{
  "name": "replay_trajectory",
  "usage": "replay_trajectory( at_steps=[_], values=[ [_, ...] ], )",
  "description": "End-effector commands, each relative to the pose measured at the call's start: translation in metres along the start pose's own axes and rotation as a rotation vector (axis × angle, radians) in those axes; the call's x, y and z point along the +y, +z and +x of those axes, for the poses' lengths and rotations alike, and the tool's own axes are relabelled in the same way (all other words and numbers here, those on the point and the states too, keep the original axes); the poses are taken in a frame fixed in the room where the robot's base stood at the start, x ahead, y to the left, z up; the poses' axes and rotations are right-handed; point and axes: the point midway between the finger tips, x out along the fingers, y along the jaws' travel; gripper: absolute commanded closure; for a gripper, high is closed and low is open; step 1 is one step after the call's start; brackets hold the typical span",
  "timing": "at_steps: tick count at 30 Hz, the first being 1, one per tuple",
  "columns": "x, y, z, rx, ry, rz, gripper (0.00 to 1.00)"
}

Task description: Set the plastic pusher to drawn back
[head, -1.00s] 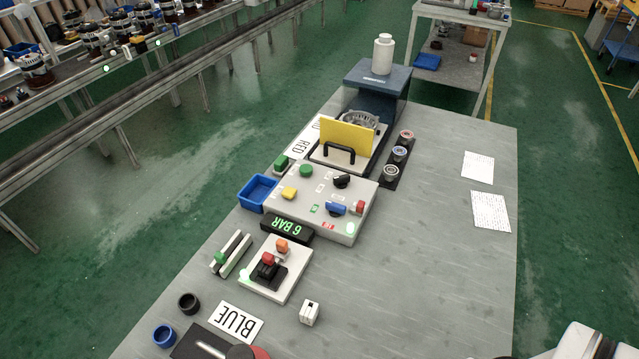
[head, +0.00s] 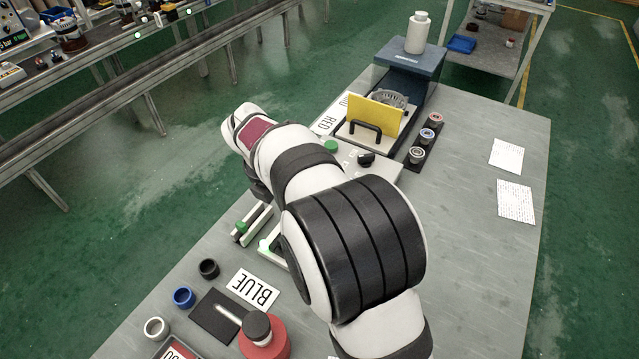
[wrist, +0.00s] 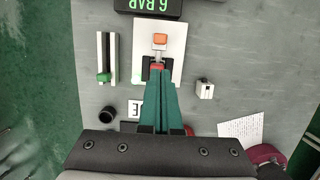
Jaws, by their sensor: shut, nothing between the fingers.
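I cannot tell for sure which part is the plastic pusher. A slider with a green knob (wrist: 104,77) sits on a pale rail (wrist: 113,50) in the wrist view, the knob at the rail's near end. The knob also shows in the head view (head: 241,227). Right of it, a white plate (wrist: 175,35) carries a lever with an orange block (wrist: 160,39) and a red-topped part (wrist: 157,66). My gripper (wrist: 158,73) is shut and empty, its tips over the red-topped part; contact is unclear. In the head view my arm hides the plate and the gripper tips.
A small white switch box (wrist: 205,90) stands right of the plate. The 6 BAR display (wrist: 150,5) lies beyond it. A dark ring (head: 208,268), a blue ring (head: 183,297) and the BLUE card (head: 254,288) lie on the near side.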

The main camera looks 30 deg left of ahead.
Motion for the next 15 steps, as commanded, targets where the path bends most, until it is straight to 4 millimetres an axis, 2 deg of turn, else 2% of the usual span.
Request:
replay_trajectory(
  at_steps=[10, 15],
  values=[
    [0.000, 0.000, 0.004, 0.001, -0.001, -0.002, 1.00],
    [-0.001, 0.000, 0.032, 0.001, -0.002, -0.001, 1.00]
  ],
)
